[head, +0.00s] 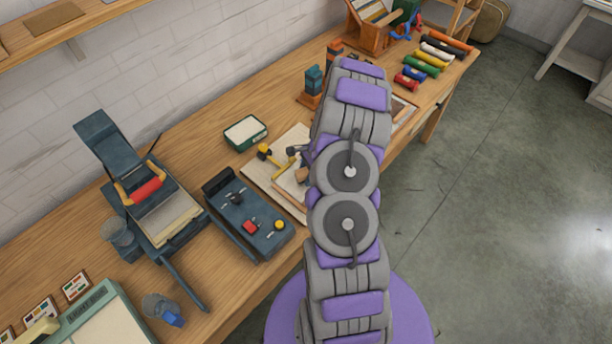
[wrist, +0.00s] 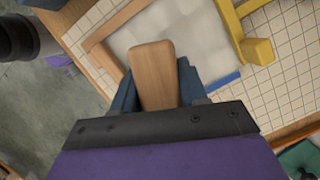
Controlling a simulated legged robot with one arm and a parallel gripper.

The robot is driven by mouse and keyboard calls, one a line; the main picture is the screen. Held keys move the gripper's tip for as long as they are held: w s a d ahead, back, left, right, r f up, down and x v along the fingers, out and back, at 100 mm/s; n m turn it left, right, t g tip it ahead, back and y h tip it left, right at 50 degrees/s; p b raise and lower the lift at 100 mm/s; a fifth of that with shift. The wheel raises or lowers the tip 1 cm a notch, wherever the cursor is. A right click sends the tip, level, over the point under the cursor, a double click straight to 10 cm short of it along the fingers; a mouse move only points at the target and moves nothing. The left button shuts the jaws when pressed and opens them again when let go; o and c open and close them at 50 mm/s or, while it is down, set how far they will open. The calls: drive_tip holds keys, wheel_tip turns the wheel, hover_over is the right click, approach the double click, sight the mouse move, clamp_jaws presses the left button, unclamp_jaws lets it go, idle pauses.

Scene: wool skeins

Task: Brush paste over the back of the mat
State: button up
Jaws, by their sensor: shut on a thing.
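My gripper (wrist: 156,80) is shut on a wooden brush handle (wrist: 153,62), seen between its two dark blue fingers in the wrist view. The bristles are hidden. Beyond the handle lies a pale, mottled mat back (wrist: 195,32), edged by a wooden strip (wrist: 112,25), a yellow bar (wrist: 230,22) and a blue strip (wrist: 222,80). I cannot tell whether the brush touches it. In the head view, my arm covers most of this work area. A green tray with whitish content, perhaps paste (head: 245,132), stands behind it on the bench.
A gridded board (wrist: 292,85) lies under the mat. Left of it on the workbench (head: 180,128) stand a dark box with knobs (head: 250,220) and a press with a red roller (head: 146,190). Coloured rolls (head: 425,62) lie at the far end. Floor to the right is open.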

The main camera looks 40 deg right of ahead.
sight(303, 173)
drive_tip(key=shift+r, duration=0.5)
drive_tip(key=r+p, duration=0.1)
drive_tip(key=a+r+p, duration=0.1)
drive_tip(key=r, duration=0.1)
drive_tip(key=shift+a+r, duration=0.15)
drive_tip(key=shift+r, duration=0.05)
drive_tip(key=shift+r+p, duration=0.6)
drive_tip(key=shift+r, duration=0.05)
drive_tip(key=shift+d+r, duration=0.15)
drive_tip(key=shift+d, duration=0.3)
drive_tip(key=shift+a, duration=0.25)
drive_tip(key=shift+b, duration=0.3)
